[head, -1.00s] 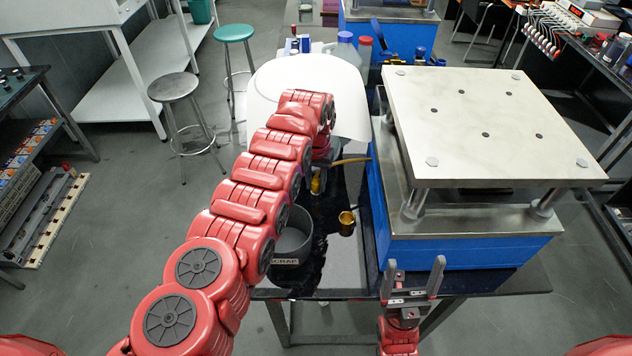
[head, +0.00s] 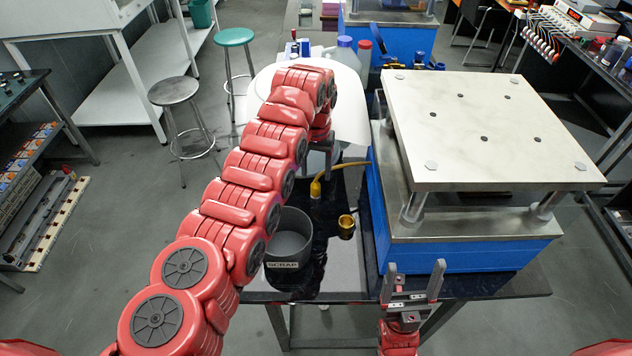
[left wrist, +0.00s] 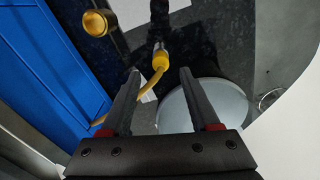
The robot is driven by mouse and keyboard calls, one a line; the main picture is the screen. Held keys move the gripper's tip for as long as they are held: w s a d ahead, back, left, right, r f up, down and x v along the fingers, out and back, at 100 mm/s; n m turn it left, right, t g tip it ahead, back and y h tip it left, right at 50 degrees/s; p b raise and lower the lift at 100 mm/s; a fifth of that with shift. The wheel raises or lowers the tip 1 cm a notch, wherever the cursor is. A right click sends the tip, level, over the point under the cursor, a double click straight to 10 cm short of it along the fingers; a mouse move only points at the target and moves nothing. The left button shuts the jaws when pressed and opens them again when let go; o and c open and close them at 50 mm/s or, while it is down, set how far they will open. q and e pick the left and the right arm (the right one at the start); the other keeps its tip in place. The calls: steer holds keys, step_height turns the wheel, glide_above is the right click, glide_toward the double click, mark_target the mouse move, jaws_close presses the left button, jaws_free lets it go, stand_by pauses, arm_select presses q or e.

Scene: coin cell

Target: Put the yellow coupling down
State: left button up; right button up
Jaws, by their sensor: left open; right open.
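The yellow coupling (head: 315,188) is on the dark bench top between the scrap bin and the blue press, at the end of a yellow hose (head: 345,164). In the left wrist view the coupling (left wrist: 161,60) shows a metal collar and appears just beyond the fingertips, in line with the gap. My left gripper (head: 321,170) is open and is apart from the coupling, on its far side; it also shows in the left wrist view (left wrist: 160,73) with nothing between its fingers. My right gripper (head: 411,268) is open and empty at the bench's front edge.
A grey bin marked SCRAP (head: 289,240) stands left of the coupling. A brass cup (head: 346,227) stands nearer the front. The blue press (head: 470,256) with its pale top plate (head: 490,150) borders the right. A white round surface (head: 350,110) lies behind.

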arm_select(q)
steer(key=shift+r+b, duration=0.6)
steer(key=shift+r, duration=2.15)
